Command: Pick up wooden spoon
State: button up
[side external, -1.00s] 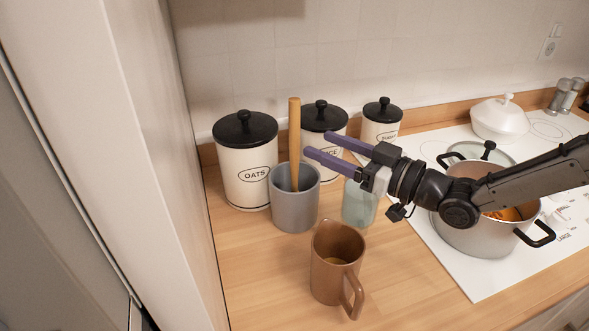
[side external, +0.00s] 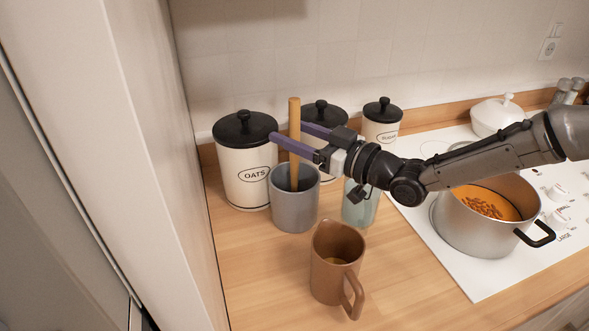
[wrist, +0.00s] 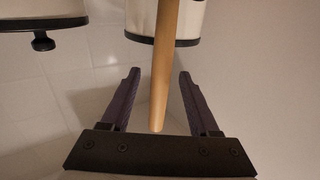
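The wooden spoon (side external: 294,130) stands upright in a grey cup (side external: 296,212), its handle sticking up and its lower end hidden inside. My gripper (side external: 288,136) is open, level with the handle above the cup's rim. One purple finger passes in front of the handle and the other behind it. In the wrist view, the spoon handle (wrist: 164,75) runs between the two open fingers of my gripper (wrist: 158,74), with gaps on both sides.
White canisters with black lids stand behind, including the oats canister (side external: 243,165) close to the fingers. A brown mug (side external: 336,270) stands in front and a glass jar (side external: 358,205) is to the right. A pot (side external: 480,228) sits on the white hob.

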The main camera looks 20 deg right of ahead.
grip_shut()
